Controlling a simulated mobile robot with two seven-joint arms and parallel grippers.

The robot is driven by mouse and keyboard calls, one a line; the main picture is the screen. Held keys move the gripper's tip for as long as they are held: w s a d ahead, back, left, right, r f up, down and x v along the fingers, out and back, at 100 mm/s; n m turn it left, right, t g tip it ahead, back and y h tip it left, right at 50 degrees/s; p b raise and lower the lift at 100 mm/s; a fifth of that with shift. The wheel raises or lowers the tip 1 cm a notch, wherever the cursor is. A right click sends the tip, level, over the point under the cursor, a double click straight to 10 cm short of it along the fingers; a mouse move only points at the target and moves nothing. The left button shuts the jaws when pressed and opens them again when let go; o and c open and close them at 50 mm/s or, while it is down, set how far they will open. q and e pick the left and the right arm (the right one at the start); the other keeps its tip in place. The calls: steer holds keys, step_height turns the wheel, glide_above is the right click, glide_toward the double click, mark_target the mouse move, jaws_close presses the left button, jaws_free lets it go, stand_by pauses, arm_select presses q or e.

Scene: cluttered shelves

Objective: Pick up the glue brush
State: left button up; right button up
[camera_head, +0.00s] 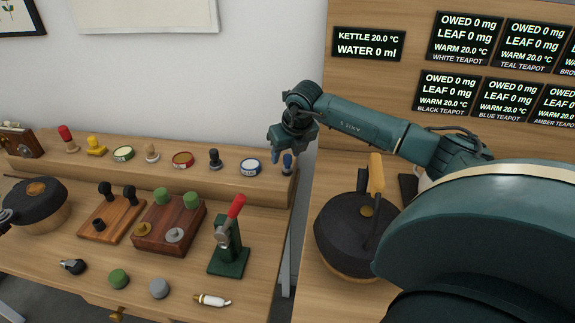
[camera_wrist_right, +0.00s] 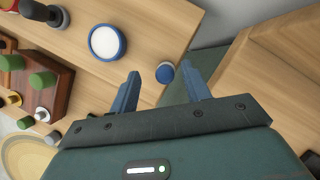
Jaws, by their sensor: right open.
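A short white piece with a brass-coloured end (camera_head: 212,300) lies at the front of the left table; it looks most like the glue brush, but I cannot be sure. My right gripper (camera_head: 281,162) is high at the right end of the raised wooden ledge, far behind that piece. In the right wrist view its blue fingers (camera_wrist_right: 160,92) are spread and empty. A round blue top (camera_wrist_right: 165,72) shows beyond and between the fingertips, at the ledge's end. In the head view this small blue-topped item (camera_head: 287,171) stands right under the gripper.
A blue-rimmed tin (camera_head: 250,167) stands left of the gripper, with more tins and stamps along the ledge. A green press with a red handle (camera_head: 229,245) stands in front. A dark kettle (camera_head: 345,235) stands right, across a gap between tables.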

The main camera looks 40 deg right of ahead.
mark_target(288, 155)
steer(key=x, duration=0.4)
steer(key=shift+s+d+f, duration=0.15)
steer(key=shift+d, duration=0.1)
steer(key=shift+c, duration=0.4)
jaws_close()
step_height(288, 155, up, 10)
steer(key=shift+r, duration=0.1)
